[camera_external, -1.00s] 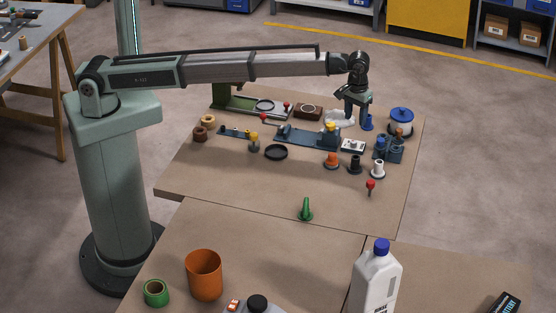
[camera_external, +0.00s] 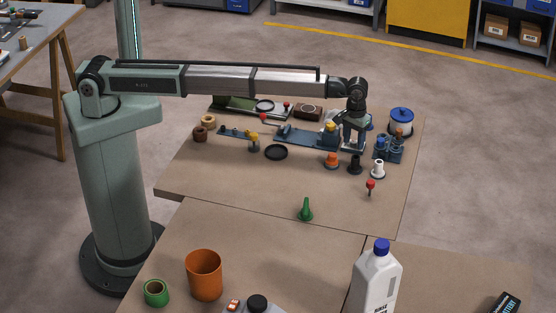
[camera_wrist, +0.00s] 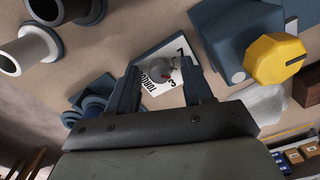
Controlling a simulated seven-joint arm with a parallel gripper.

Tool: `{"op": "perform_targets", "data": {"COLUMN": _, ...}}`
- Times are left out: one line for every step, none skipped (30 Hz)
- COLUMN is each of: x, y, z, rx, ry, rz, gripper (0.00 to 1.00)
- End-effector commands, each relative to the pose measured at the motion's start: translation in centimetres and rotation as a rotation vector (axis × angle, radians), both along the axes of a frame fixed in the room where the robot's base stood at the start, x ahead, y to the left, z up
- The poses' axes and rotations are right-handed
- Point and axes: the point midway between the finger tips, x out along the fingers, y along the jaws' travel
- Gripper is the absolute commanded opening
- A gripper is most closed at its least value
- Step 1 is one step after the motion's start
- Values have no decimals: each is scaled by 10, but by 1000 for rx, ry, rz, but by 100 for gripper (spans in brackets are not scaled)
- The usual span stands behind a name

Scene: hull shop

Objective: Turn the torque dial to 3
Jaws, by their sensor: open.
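The torque dial (camera_wrist: 160,70) is a small grey knob on a white plate (camera_wrist: 150,88) lettered TORQUE, with numerals including a 3 on its face. In the wrist view the knob lies between the two fingers of my gripper (camera_wrist: 161,82), which is open. I cannot tell whether the fingers touch the knob. Which numeral the knob points at is too small to read. In the outside view my gripper (camera_external: 353,143) points down over the dial's place and hides most of it.
A blue fixture with a yellow knob (camera_wrist: 273,58) stands close beside the dial. Black (camera_external: 355,165), white (camera_external: 378,169) and orange (camera_external: 331,160) flanged pieces stand in front, and a blue block with cylinders (camera_external: 388,149) at right. The table's front centre is mostly clear around a green cone (camera_external: 306,210).

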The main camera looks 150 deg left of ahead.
Motion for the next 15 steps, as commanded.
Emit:
{"op": "perform_targets", "data": {"x": 0, "y": 0, "z": 0, "rx": 0, "ry": 0, "rz": 0, "gripper": 51}}
{"op": "perform_targets", "data": {"x": 0, "y": 0, "z": 0, "rx": 0, "ry": 0, "rz": 0, "gripper": 50}}
{"op": "perform_targets", "data": {"x": 0, "y": 0, "z": 0, "rx": 0, "ry": 0, "rz": 0, "gripper": 46}}
{"op": "perform_targets", "data": {"x": 0, "y": 0, "z": 0, "rx": 0, "ry": 0, "rz": 0, "gripper": 43}}
{"op": "perform_targets", "data": {"x": 0, "y": 0, "z": 0, "rx": 0, "ry": 0, "rz": 0, "gripper": 40}}
{"op": "perform_targets", "data": {"x": 0, "y": 0, "z": 0, "rx": 0, "ry": 0, "rz": 0, "gripper": 36}}
{"op": "perform_targets", "data": {"x": 0, "y": 0, "z": 0, "rx": 0, "ry": 0, "rz": 0, "gripper": 34}}
{"op": "perform_targets", "data": {"x": 0, "y": 0, "z": 0, "rx": 0, "ry": 0, "rz": 0, "gripper": 31}}
{"op": "perform_targets", "data": {"x": 0, "y": 0, "z": 0, "rx": 0, "ry": 0, "rz": 0, "gripper": 27}}
{"op": "perform_targets", "data": {"x": 0, "y": 0, "z": 0, "rx": 0, "ry": 0, "rz": 0, "gripper": 24}}
{"op": "perform_targets", "data": {"x": 0, "y": 0, "z": 0, "rx": 0, "ry": 0, "rz": 0, "gripper": 21}}
{"op": "perform_targets", "data": {"x": 0, "y": 0, "z": 0, "rx": 0, "ry": 0, "rz": 0, "gripper": 17}}
{"op": "perform_targets", "data": {"x": 0, "y": 0, "z": 0, "rx": 0, "ry": 0, "rz": 0, "gripper": 14}}
{"op": "perform_targets", "data": {"x": 0, "y": 0, "z": 0, "rx": 0, "ry": 0, "rz": 0, "gripper": 11}}
{"op": "perform_targets", "data": {"x": 0, "y": 0, "z": 0, "rx": 0, "ry": 0, "rz": 0, "gripper": 8}}
